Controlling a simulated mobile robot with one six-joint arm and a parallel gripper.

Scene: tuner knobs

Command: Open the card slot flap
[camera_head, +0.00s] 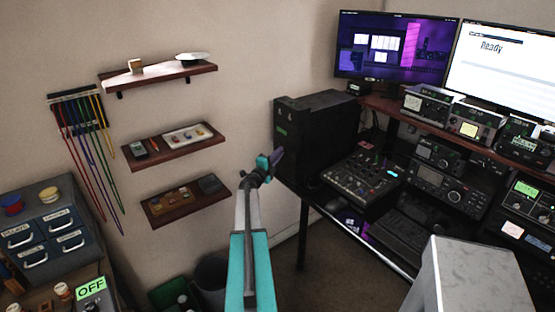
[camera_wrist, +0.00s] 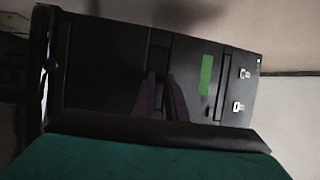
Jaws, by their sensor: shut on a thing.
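The tall black computer case (camera_head: 322,125) stands at the left end of the desk. Its front also fills much of the wrist view (camera_wrist: 100,75), turned sideways. The card slot flap (camera_wrist: 160,88) appears as a narrow dark strip on that front, beside a green label (camera_wrist: 206,75). My gripper (camera_head: 277,155) is at the case front. In the wrist view its two dark purple fingers (camera_wrist: 161,97) stand on either side of the strip, shut on the flap. The fingers hide part of the flap, and the dark picture does not show clearly how far it is swung.
Two metal fittings (camera_wrist: 241,90) sit on the case front near the green label. A mixer (camera_head: 362,178) and radios (camera_head: 447,185) stand right of the case. Wall shelves (camera_head: 175,145) hang to the left. The space before the case looks free.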

